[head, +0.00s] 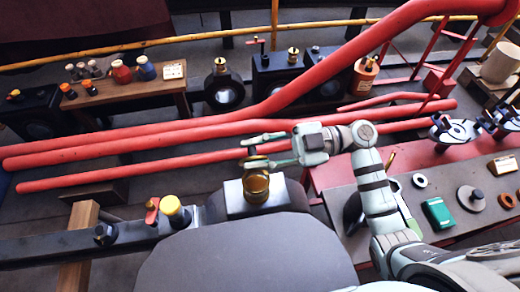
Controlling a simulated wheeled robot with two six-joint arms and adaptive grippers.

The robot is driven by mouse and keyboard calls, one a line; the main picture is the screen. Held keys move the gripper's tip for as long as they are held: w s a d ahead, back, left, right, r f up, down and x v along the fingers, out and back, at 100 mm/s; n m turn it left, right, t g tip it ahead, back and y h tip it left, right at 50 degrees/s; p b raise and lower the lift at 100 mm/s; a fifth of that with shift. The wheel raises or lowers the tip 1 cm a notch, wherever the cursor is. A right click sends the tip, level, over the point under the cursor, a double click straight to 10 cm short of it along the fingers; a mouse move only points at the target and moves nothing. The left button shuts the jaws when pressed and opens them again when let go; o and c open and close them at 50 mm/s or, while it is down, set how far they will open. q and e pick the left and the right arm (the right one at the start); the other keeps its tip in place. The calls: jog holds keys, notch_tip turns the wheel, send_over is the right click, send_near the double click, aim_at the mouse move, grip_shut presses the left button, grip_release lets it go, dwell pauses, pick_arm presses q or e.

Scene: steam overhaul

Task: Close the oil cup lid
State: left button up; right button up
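The brass oil cup (256,187) stands on a pale metal block at the centre of the head view. A brass piece that looks like its lid (255,163) shows at the cup's top; its exact angle is hard to tell. My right gripper (258,150) reaches in from the right, just above and behind the cup. Its two green fingers are spread apart, with nothing clearly held between them. The lower finger is close to the lid; whether it touches cannot be told. My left gripper is not in view.
Long red rods (120,152) run behind the cup. A yellow-capped fitting (172,205) and a small red lever (152,211) stand to its left on a dark bar. A red-edged bench (345,172) with loose parts and a green box (438,213) lies right.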

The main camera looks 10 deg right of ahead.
jog(key=shift+d, duration=0.25)
grip_shut()
jog(key=shift+s, duration=0.1)
jog(key=shift+a, duration=0.1)
jog(key=shift+s+n, duration=0.25)
jog(key=shift+n, duration=0.4)
jog(key=shift+s+n, duration=0.25)
jog(key=shift+n, duration=0.4)
jog(key=shift+s+f+n+b, duration=0.25)
jog(key=shift+s+n, duration=0.15)
jog(key=shift+n, duration=0.7)
jog(key=shift+s+f+n+b, duration=0.15)
jog(key=shift+s+n, duration=0.25)
jog(key=shift+n, duration=0.7)
jog(key=o, duration=0.8)
grip_release()
jog(key=shift+o, duration=0.4)
jog(key=shift+a+f, duration=0.15)
